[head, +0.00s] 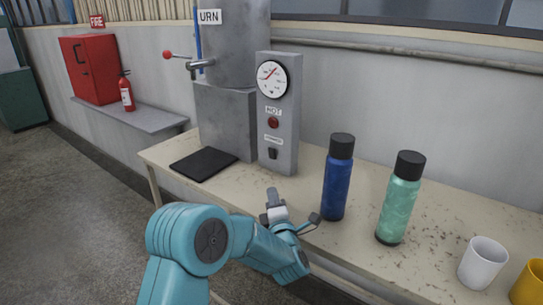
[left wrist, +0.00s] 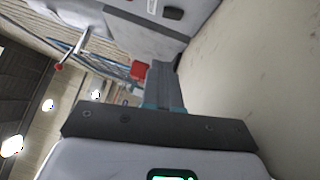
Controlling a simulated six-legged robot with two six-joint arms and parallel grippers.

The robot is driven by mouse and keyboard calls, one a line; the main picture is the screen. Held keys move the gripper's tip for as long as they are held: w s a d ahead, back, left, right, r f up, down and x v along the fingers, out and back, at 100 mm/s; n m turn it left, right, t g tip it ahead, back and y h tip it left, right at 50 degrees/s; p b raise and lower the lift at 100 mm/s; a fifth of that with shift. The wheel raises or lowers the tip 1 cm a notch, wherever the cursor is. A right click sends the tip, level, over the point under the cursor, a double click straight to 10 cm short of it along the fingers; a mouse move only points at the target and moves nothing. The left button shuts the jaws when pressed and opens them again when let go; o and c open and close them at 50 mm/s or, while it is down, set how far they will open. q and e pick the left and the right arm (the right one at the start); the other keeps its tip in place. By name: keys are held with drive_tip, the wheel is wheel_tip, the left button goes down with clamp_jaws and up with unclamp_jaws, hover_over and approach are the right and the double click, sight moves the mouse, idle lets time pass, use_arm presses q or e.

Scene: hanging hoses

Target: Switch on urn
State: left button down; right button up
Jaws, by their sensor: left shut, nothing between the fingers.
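The grey urn (head: 225,110) with its URN sign stands on the bench. Its control panel (head: 281,100) carries a gauge (head: 272,78), a red HOT lamp (head: 273,122) and a small dark switch (head: 272,154) under a label. The switch also shows at the top of the left wrist view (left wrist: 173,13). My left gripper (head: 273,193) is shut and empty, in front of and below the switch, apart from it. Its closed fingers show in the left wrist view (left wrist: 164,83). My right gripper is not in view.
A blue bottle (head: 338,180) and a green bottle (head: 399,205) stand right of my left gripper. A white mug (head: 482,263) and a yellow mug (head: 530,284) are farther right. The urn's tap (head: 201,65) overhangs a black mat (head: 203,164).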

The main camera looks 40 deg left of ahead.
use_arm(q)
drive_tip(key=p, duration=0.3)
approach(270, 150)
drive_tip(key=a, duration=0.3)
drive_tip(key=shift+s+a+r, duration=0.15)
drive_tip(key=shift+s+a, duration=0.1)
drive_tip(key=shift+s, duration=0.05)
drive_tip(key=w, duration=0.3)
drive_tip(key=shift+w+a+r, duration=0.15)
drive_tip(key=shift+a+r, duration=0.15)
drive_tip(key=shift+w+r+p, duration=0.1)
drive_tip(key=shift+w+p, duration=0.3)
drive_tip(key=shift+w, duration=0.25)
